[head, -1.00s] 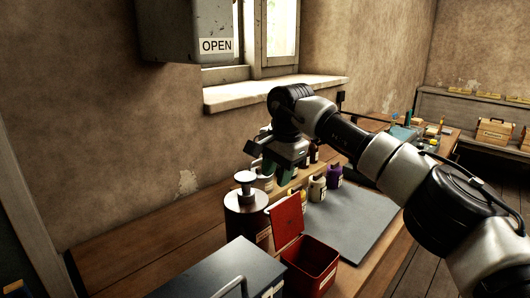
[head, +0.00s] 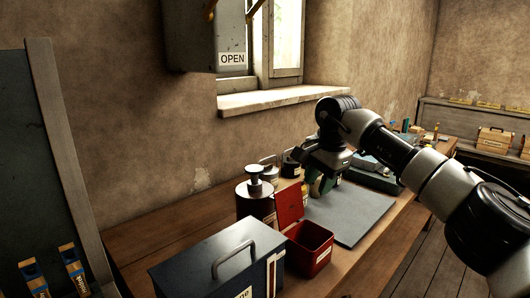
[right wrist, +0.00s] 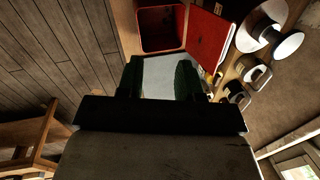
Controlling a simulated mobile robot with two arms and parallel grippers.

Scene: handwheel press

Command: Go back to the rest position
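My right gripper (head: 325,182) hangs over the workbench, above the grey mat (head: 350,222), beyond the red box. It also shows in the right wrist view (right wrist: 158,78), where its two dark green fingers stand apart with nothing held between them. Small bottles near it are partly hidden by the gripper in the head view. My left gripper is not in view.
An open red box (head: 310,258), a dark metal box with a handle (head: 185,268) and a round canister (head: 255,205) stand on the bench (head: 150,240). A grey cabinet marked OPEN (head: 200,45) hangs on the wall.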

